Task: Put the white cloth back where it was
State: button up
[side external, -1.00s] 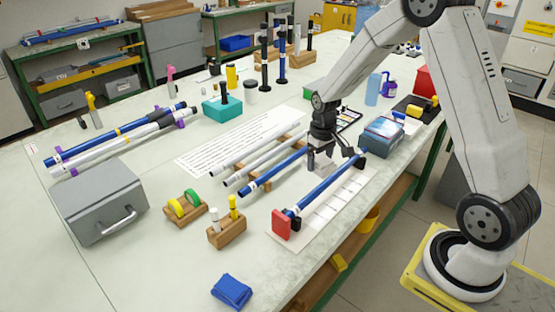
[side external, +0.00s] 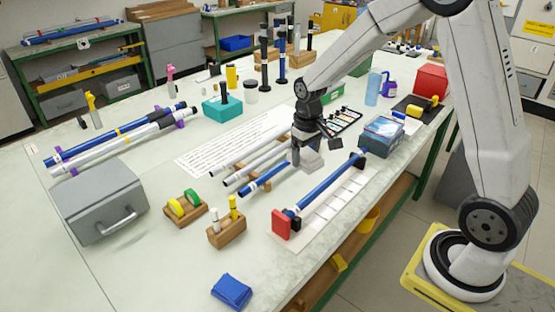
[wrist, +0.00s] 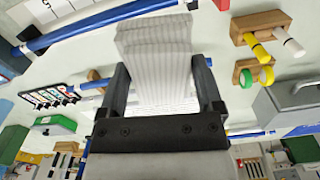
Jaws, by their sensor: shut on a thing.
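The white cloth (side external: 311,161) is a pale folded pad. My gripper (side external: 300,154) is shut on it. In the wrist view the cloth (wrist: 155,48) shows ribbed and upright between the two dark fingers of my gripper (wrist: 160,75). In the side view the cloth is over the right part of the rods on the wooden rack, left of the blue rod (side external: 325,186) with the red end block. Whether it touches anything below, I cannot tell.
Pale rods (side external: 255,165) and a shorter-looking blue rod (side external: 264,179) lie on the rack, partly hidden by my gripper. A wooden holder (side external: 227,231) with markers stands in front. A blue cloth (side external: 231,291) lies at the front edge.

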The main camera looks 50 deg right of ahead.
jog(key=s+a+n, duration=0.1)
jog(key=s+a, duration=0.1)
jog(key=a, duration=0.9)
send_over(270, 269)
notch_tip(270, 269, down, 11)
jog(key=shift+f+n, duration=0.2)
jog(key=shift+n, duration=0.1)
jog(key=shift+f, duration=2.25)
jog(key=shift+f, duration=1.75)
jog(key=shift+f, duration=0.15)
